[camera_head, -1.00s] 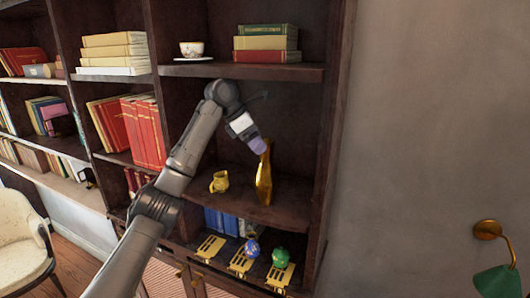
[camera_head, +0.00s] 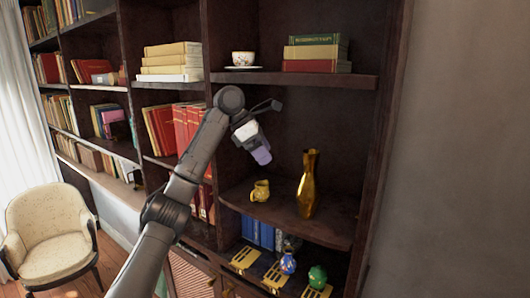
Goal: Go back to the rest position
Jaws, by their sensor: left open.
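My left gripper (camera_head: 262,156) shows small at the end of my left arm, in front of the shelf bay, and is open with nothing seen in it. It points down and right, left of a tall gold vase (camera_head: 307,186) and above a small gold jug (camera_head: 260,191); it looks apart from both. On the lower shelf, a blue teapot (camera_head: 288,264) and a green teapot (camera_head: 317,277) stand by gold stands (camera_head: 244,259). My right gripper is not in view.
The dark bookcase (camera_head: 350,80) holds books, a white cup (camera_head: 243,59) on a saucer and stacked books (camera_head: 315,53). A cream armchair (camera_head: 50,240) stands at the lower left. The wall at right is bare.

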